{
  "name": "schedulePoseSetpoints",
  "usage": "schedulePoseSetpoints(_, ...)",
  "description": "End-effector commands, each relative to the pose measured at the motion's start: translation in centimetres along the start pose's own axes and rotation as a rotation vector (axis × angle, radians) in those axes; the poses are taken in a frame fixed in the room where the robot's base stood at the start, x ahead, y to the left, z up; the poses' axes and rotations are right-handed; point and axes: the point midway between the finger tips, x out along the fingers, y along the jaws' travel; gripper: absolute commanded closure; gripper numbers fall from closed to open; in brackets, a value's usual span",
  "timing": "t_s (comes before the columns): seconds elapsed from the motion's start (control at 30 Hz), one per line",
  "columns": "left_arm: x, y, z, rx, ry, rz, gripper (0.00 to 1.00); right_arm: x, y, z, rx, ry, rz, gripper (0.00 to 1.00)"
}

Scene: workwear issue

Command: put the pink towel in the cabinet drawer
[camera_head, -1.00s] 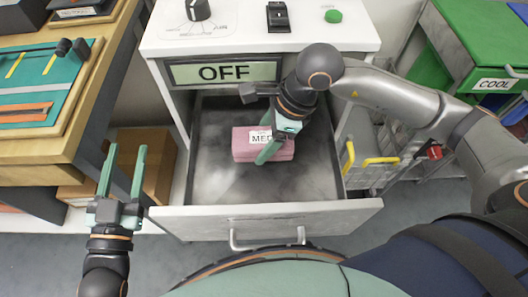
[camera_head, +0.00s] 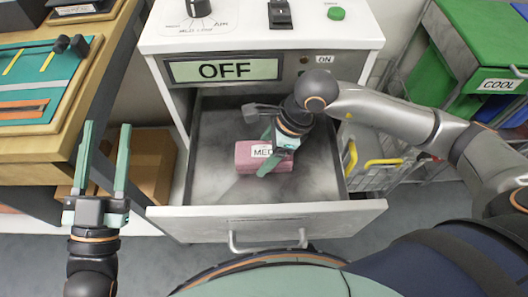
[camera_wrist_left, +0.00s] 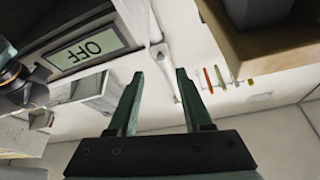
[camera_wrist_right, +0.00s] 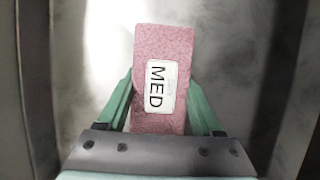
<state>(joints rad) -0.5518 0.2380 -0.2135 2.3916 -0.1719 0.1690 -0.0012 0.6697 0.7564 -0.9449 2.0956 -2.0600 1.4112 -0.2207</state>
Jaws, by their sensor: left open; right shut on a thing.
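The pink towel (camera_head: 248,157), a folded block with a white MED label, is inside the open cabinet drawer (camera_head: 215,190). My right gripper (camera_head: 268,163) reaches down into the drawer and is shut on the towel. In the right wrist view the towel (camera_wrist_right: 163,45) sits between the two green fingers, with the grey drawer floor around it. I cannot tell whether it touches the floor. My left gripper (camera_head: 104,160) is open and empty, left of the drawer. The left wrist view shows its fingers (camera_wrist_left: 158,100) apart with nothing between them.
The cabinet (camera_head: 260,42) has a knob, a switch, a green button and an OFF display above the drawer. A wooden workbench (camera_head: 95,80) stands at left with a cardboard box (camera_head: 150,165) beside it. A wire cart (camera_head: 375,170) and green bins (camera_head: 475,45) are at right.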

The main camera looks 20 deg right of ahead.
Motion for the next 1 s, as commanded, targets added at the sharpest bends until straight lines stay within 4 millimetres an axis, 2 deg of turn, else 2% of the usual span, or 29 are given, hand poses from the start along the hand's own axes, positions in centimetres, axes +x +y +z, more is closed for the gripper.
schedulePoseSetpoints(0.07,0.0,0.0,-0.2,0.003,0.01,0.0,0.5,0.0,0.0,0.0,0.0,-0.001,-0.001,0.96)
schedulePoseSetpoints(0.1,0.0,0.0,-0.3,0.003,0.012,0.0,0.5,0.0,0.0,0.0,0.0,0.0,0.0,0.28)
schedulePoseSetpoints(0.3,0.0,0.0,-0.3,0.003,0.011,0.0,0.5,0.0,0.0,0.0,0.0,0.0,0.0,0.06)
schedulePoseSetpoints(0.33,0.0,0.0,-0.3,0.003,0.011,0.0,0.5,0.0,0.0,0.0,0.0,0.0,0.0,0.03)
schedulePoseSetpoints(0.73,0.1,-0.1,0.0,-0.005,-0.015,-0.001,0.5,-0.6,-0.1,0.1,0.0,0.0,-0.002,0.03)
schedulePoseSetpoints(0.87,-0.5,0.3,3.3,-0.037,-0.142,0.0,0.5,-2.7,-0.1,0.1,0.0,0.001,-0.004,0.03)
schedulePoseSetpoints(1.0,-1.4,0.8,6.5,-0.077,-0.278,-0.001,0.5,-5.6,-0.1,0.1,-0.001,0.001,-0.004,0.03)
